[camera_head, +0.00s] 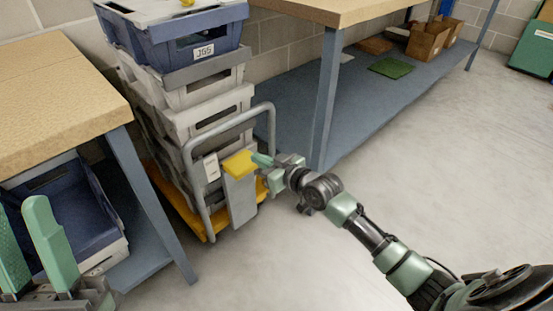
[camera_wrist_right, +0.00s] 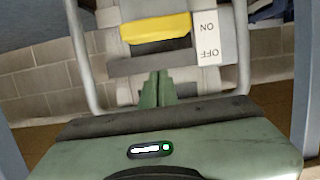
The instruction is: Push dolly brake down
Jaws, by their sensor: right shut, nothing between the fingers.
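The dolly brake is a yellow pedal (camera_head: 240,163) on a grey upright plate at the handle end of the dolly (camera_head: 191,218). It also shows as a yellow bar in the right wrist view (camera_wrist_right: 155,28). Beside it is a white ON/OFF label (camera_head: 211,167), which reads upside down in the wrist view (camera_wrist_right: 207,37). My right gripper (camera_head: 258,159) is shut and empty, its tips close to the pedal's right edge. In the wrist view its fingers (camera_wrist_right: 157,76) sit below the yellow bar; contact cannot be told. My left gripper (camera_head: 22,208) is open and empty at the lower left.
Stacked grey crates (camera_head: 215,108) with a blue crate (camera_head: 178,38) on top stand on the dolly behind its grey tube handle (camera_head: 270,122). A wooden workbench (camera_head: 50,88) is at left, another bench (camera_head: 325,8) behind at right. The floor at right is clear.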

